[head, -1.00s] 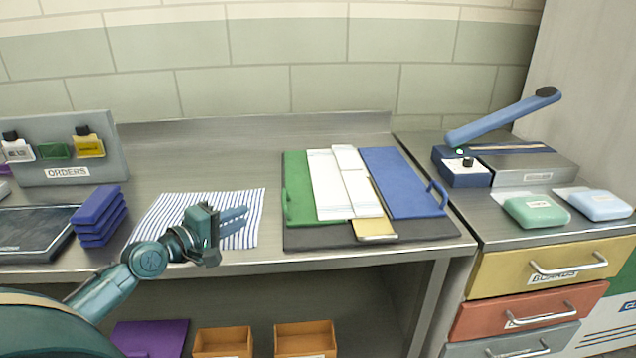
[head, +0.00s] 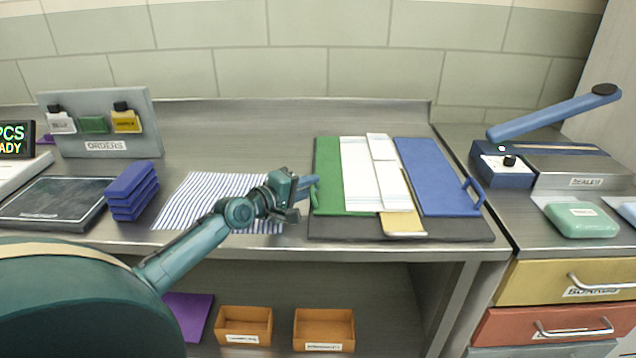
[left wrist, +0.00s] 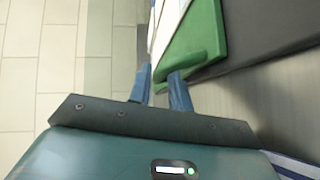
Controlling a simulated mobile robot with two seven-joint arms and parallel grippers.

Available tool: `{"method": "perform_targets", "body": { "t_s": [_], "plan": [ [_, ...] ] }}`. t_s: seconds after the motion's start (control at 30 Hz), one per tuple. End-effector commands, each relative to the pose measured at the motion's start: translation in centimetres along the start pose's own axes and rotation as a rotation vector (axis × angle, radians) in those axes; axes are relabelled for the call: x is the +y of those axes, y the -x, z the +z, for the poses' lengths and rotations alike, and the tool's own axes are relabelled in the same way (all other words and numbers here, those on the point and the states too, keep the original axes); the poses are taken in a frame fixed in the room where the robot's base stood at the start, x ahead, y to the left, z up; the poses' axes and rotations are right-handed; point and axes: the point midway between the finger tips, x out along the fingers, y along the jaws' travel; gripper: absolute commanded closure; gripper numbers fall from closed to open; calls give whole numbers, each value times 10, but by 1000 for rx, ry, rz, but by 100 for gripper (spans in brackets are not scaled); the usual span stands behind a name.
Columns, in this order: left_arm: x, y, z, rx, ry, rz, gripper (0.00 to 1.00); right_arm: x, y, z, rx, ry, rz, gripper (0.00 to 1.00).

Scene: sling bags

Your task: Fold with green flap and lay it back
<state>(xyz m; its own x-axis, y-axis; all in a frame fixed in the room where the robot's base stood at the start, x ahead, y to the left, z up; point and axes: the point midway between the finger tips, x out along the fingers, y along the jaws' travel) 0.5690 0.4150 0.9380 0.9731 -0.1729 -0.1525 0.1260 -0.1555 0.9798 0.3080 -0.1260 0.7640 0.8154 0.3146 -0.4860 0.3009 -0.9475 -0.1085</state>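The green flap (head: 328,160) lies flat at the left of a dark folding board (head: 460,228). A blue flap (head: 432,170) with a handle lies flat at the right, and a yellow flap (head: 403,222) shows at the front. A folded white piece (head: 362,180) lies lengthwise between the green and blue flaps, partly over them. My left gripper (head: 312,183) is at the green flap's left edge, by its handle. In the left wrist view the fingers (left wrist: 160,88) stand apart, with the green handle (left wrist: 187,66) just at their tips. My right gripper is out of view.
A striped cloth (head: 205,200) lies left of the board under my left arm. Blue stacked blocks (head: 132,190) and a dark plate (head: 55,203) are farther left. A sealer (head: 545,165) stands at the right. Orange bins (head: 323,330) sit on the shelf below.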

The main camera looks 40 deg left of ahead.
Motion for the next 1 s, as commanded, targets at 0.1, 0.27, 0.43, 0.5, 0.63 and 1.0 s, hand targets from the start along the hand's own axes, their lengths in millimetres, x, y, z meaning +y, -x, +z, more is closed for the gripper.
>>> {"method": "perform_targets", "body": {
  "t_s": [0.1,0.27,0.43,0.5,0.63,1.0],
  "plan": [
    [0,-17,0,1,0,2,80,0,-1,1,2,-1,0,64],
    [0,-30,0,0,0,0,80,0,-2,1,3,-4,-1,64],
    [0,-34,0,0,-2,0,80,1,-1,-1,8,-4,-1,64],
    [0,-34,0,0,-2,0,80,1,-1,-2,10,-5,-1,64],
    [0,-34,0,-1,-2,0,80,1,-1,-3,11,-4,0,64],
    [0,-34,0,0,-1,0,100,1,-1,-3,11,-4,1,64]
  ]
}}
